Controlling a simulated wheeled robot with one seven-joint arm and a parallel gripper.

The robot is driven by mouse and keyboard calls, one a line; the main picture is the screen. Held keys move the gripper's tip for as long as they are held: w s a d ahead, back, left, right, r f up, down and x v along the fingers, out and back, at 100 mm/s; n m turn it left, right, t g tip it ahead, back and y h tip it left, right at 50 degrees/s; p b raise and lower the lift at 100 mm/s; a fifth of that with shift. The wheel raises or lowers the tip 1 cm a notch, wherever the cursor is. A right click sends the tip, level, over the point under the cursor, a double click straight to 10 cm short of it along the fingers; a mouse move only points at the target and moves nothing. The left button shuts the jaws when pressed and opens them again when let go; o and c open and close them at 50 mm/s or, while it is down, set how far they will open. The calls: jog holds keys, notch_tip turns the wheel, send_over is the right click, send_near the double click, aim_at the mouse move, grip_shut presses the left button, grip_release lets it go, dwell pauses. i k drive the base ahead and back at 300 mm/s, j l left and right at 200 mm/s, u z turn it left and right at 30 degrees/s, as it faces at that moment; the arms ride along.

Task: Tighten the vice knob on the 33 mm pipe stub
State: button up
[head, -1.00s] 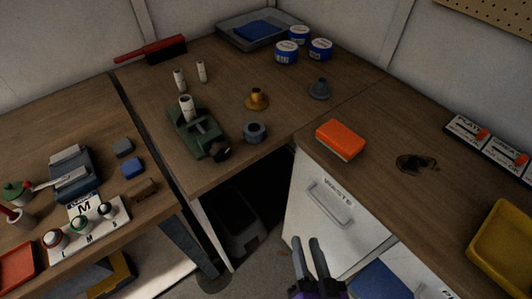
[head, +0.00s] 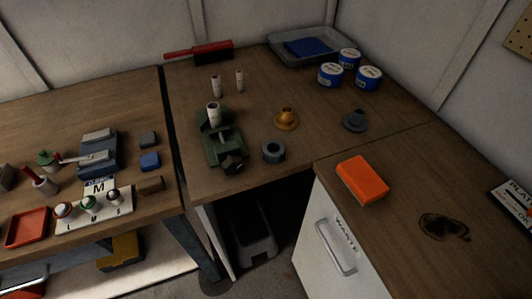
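A green vice (head: 222,146) stands on the wooden table, left of the middle in the head view. A white pipe stub (head: 214,114) stands upright at the vice's far end; I cannot tell how firmly it is clamped. A dark knob (head: 233,163) is on the vice's near end, facing the table's front edge. Two thinner white pipe stubs, one on the left (head: 216,86) and one on the right (head: 239,80), stand behind the vice. My gripper is not in view.
A grey ring (head: 273,152), an orange flanged piece (head: 286,119) and a grey flanged piece (head: 355,120) stand right of the vice. An orange block (head: 362,180) lies on the right counter. Open floor shows between benches.

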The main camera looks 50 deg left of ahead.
aim_at(233, 165)
jog(key=i+l+u, duration=0.45)
jog(key=u, duration=1.2)
